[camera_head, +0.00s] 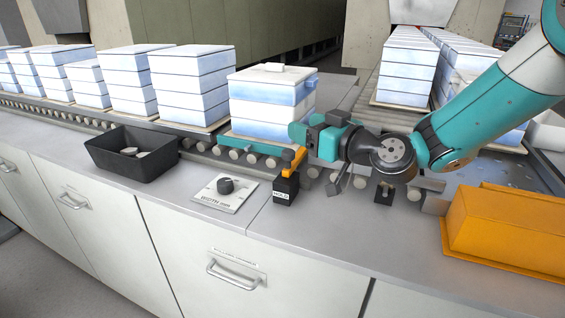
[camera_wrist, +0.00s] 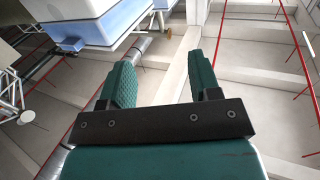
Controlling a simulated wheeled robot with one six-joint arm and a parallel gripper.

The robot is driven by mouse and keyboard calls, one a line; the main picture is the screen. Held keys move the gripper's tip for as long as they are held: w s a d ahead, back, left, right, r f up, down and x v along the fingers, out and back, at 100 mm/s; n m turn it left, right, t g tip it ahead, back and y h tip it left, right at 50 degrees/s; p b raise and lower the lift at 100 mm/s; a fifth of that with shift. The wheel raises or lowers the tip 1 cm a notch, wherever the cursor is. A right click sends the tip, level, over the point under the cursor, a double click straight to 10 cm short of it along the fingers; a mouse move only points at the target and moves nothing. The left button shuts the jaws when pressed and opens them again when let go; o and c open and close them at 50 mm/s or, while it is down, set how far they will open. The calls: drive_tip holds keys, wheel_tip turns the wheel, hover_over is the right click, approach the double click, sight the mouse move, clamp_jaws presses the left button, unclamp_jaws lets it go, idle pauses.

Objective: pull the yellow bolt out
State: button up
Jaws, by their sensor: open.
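The yellow bolt (camera_head: 292,161) is a small orange-yellow piece at the black block (camera_head: 285,190) labelled "HOLD", on the counter edge in front of the roller track. My gripper (camera_head: 303,135) is just above and to the right of the bolt in the head view, in front of the white-and-blue stack. In the wrist view my gripper (camera_wrist: 162,66) has two teal fingers spread apart with nothing between them. I cannot make out the bolt in the wrist view. My gripper hides part of the track behind it.
The stack (camera_head: 265,100) with a blue tab stands close behind my gripper. A dial plate (camera_head: 225,193) and a black tray (camera_head: 133,164) lie to the left. An orange box (camera_head: 510,230) stands at the right. The counter in front of the block is clear.

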drive_tip(key=b, duration=0.1)
approach(287, 150)
drive_tip(key=x, duration=0.4)
drive_tip(key=shift+f, duration=0.35)
drive_tip(key=p+x, duration=0.1)
drive_tip(key=x, duration=0.1)
drive_tip(key=p+x, duration=0.1)
drive_tip(key=x, duration=0.1)
drive_tip(key=p+x, duration=0.2)
drive_tip(key=shift+r, duration=0.35)
drive_tip(key=shift+w+a+f, duration=0.15)
drive_tip(key=shift+w+a, duration=0.3)
drive_tip(key=shift+a, duration=0.1)
